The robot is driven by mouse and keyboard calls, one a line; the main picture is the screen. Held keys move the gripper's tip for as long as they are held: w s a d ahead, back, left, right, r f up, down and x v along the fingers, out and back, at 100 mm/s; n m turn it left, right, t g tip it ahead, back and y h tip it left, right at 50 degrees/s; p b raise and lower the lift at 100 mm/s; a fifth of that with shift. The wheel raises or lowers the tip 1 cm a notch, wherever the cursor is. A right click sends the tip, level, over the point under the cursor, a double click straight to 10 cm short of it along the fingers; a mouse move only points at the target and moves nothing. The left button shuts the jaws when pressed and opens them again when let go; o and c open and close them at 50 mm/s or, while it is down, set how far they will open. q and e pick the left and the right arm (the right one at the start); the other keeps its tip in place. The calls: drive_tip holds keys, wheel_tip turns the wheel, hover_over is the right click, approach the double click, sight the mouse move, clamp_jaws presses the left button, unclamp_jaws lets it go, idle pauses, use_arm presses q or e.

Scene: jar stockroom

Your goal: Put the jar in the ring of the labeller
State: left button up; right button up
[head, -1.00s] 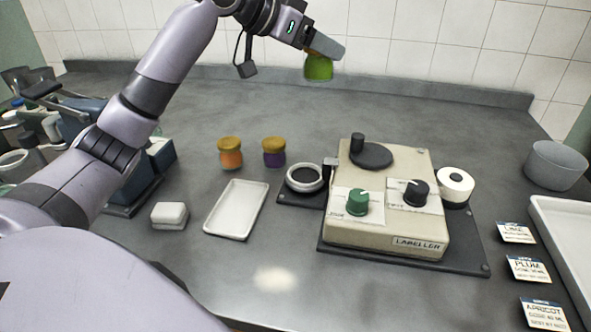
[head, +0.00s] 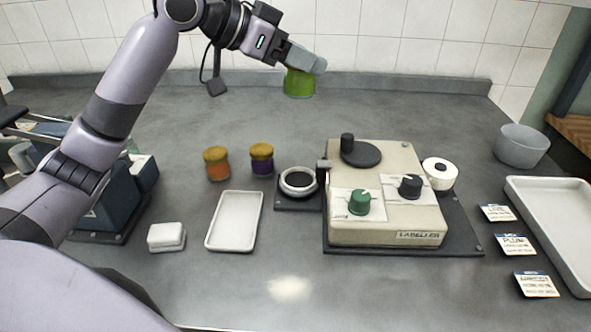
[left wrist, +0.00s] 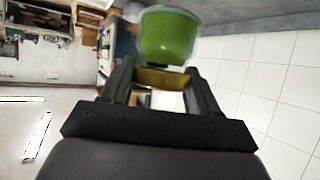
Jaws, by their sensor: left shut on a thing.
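My left gripper (head: 303,62) is shut on a green jar (head: 299,84) and holds it in the air above the back of the counter. In the left wrist view the green jar (left wrist: 168,38) shows beyond the fingers, with its gold lid (left wrist: 162,79) between them. The labeller (head: 385,232) is a cream box with a green knob and black knobs on a dark base. Its white ring (head: 298,193) is at its left side, lower in the picture than the jar, and looks empty. My right gripper is not in view.
An orange jar (head: 217,169) and a purple jar (head: 262,165) stand left of the ring. A white tray (head: 213,241) and a small white block (head: 166,245) lie in front. A grey bowl (head: 521,139), label cards (head: 515,244) and a large tray (head: 509,185) are at right.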

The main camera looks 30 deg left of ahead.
use_arm(q)
drive_tip(key=shift+f+b, duration=1.1)
drive_tip(key=shift+f, duration=8.45)
drive_tip(key=shift+f, duration=0.25)
drive_tip(key=o, duration=1.2)
drive_tip(key=shift+r, duration=0.15)
